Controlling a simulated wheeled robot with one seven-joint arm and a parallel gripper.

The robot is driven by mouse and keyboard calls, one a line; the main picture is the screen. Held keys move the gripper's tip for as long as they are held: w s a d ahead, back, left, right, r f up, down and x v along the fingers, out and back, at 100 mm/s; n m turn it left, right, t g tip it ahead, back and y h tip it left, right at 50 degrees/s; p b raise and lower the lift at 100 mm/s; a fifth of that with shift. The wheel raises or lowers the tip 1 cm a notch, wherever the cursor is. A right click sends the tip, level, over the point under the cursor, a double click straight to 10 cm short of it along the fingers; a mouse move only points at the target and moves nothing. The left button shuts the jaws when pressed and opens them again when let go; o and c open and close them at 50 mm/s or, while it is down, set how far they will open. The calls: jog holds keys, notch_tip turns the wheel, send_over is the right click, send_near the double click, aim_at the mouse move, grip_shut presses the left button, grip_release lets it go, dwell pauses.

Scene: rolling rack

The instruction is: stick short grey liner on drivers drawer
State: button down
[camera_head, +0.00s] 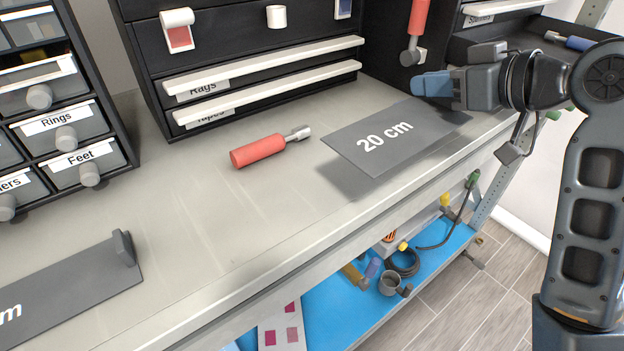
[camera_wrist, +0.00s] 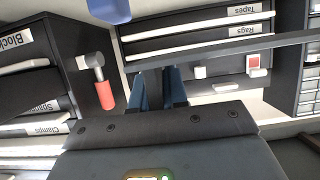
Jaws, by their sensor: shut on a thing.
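A grey liner marked "20 cm" (camera_head: 350,141) is held flat above the grey bench top, with its shadow beneath it. My gripper (camera_head: 428,86) is shut on its far right edge. In the wrist view the liner (camera_wrist: 245,47) shows nearly edge-on as a thin grey strip, with my gripper's blue fingers (camera_wrist: 161,88) at its left part. A second grey liner (camera_head: 75,285) with a raised tab lies on the bench at lower left, its marking cut off. No drawer label reading "Drivers" can be made out.
A black drawer cabinet (camera_head: 150,75) with Rags and Tapes drawers stands behind the bench. Small labelled bins (camera_head: 55,120) stand at left. A red-handled tool (camera_head: 262,150) lies on the bench near the liner. Another red-handled tool (camera_head: 417,25) hangs on the cabinet.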

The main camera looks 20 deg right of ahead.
jog(key=w+a+f, duration=0.1)
jog(key=a+f, duration=0.1)
jog(key=a, duration=0.1)
jog(key=w+a+f+p, duration=0.1)
jog(key=a+f, duration=0.1)
jog(key=a, duration=0.2)
jog(key=w+a+f, duration=0.2)
jog(key=a, duration=0.1)
jog(key=shift+a+f+p, duration=0.3)
jog(key=shift+a+f, duration=0.1)
jog(key=shift+f+p, duration=0.3)
jog(key=shift+f, duration=1.6)
jog(key=c, duration=1.1)
grip_release()
jog(key=shift+c, duration=0.2)
jog(key=shift+f, duration=0.15)
jog(key=shift+s+b, duration=0.2)
jog(key=shift+b, duration=0.15)
jog(key=b+v, duration=0.1)
jog(key=v, duration=0.6)
jog(key=shift+s+d, duration=0.25)
jog(key=shift+s, duration=0.1)
